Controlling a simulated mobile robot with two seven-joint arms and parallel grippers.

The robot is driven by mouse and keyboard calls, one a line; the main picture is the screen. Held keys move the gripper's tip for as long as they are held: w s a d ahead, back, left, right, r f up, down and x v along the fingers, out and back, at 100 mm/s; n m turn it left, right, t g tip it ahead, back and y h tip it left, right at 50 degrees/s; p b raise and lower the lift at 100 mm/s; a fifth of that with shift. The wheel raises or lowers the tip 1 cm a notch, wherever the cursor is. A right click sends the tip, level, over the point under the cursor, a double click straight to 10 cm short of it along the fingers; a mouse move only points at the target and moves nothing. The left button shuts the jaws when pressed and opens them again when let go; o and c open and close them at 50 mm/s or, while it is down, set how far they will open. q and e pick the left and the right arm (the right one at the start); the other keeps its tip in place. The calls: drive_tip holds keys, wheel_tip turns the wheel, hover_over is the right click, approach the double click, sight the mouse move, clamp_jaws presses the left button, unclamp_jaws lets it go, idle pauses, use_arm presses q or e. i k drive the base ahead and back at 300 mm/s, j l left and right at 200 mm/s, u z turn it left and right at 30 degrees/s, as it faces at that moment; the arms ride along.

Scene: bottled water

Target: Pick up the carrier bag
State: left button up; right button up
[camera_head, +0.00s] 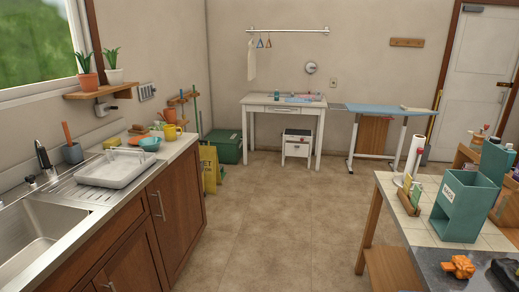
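No clearly recognisable carrier bag shows in the head view. A yellow upright thing (209,168) stands on the floor just past the far end of the sink counter, partly hidden by it; I cannot tell whether it is a bag or a floor sign. A limp white thing (252,60) hangs from the left part of the wall rail (290,30); it could be a cloth or a bag. Neither of my grippers is in view.
The sink counter (172,150) with a drying tray (110,170) runs along the left. A tiled table (462,238) with a teal box (459,205) stands at the right. A white desk (262,100) and an ironing board (380,109) are at the back. The middle floor (280,215) is clear.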

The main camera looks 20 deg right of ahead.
sight(462, 267)
drive_tip(key=i+l+z, duration=0.1)
drive_tip(key=i+z, duration=0.25)
drive_tip(key=i, duration=0.2)
drive_tip(key=i+z, duration=0.4)
drive_tip(key=i, duration=0.2)
drive_tip(key=i+l+u, duration=0.1)
drive_tip(key=i+u, duration=0.2)
drive_tip(key=i, duration=1.05)
drive_tip(key=i+z, duration=0.35)
drive_tip(key=k+z, duration=0.1)
drive_tip(key=z, duration=4.1)
